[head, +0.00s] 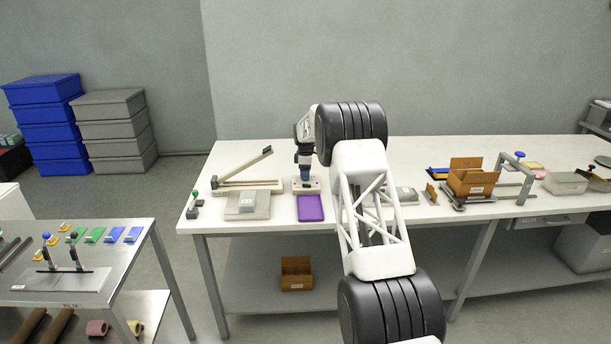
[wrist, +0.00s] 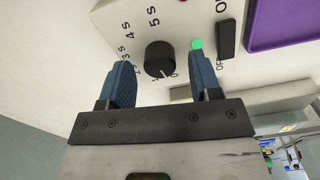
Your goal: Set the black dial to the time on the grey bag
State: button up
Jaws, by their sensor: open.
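The black dial (wrist: 160,58) is a round knob on a white panel in the wrist view. Marks from about 0 to 5 s curve around its left side. A pale pointer line on the knob points toward the low end, near 0. My gripper (wrist: 163,66) is open, with one blue finger on each side of the dial; I cannot tell whether either touches it. In the head view my gripper (head: 305,172) is over a small white unit (head: 307,187) on the bench. I cannot pick out the grey bag for certain, and no time on it is readable.
A green light (wrist: 197,44) and a black switch (wrist: 227,39) marked ON/OFF sit right of the dial. A purple mat (head: 310,208) lies before the unit. A grey block (head: 247,206) and a lever device (head: 245,184) stand left. An orange box (head: 472,183) stands right.

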jog(key=shift+f, duration=0.5)
jog(key=shift+c, duration=0.5)
jog(key=c, duration=0.8)
jog(key=shift+c, duration=0.2)
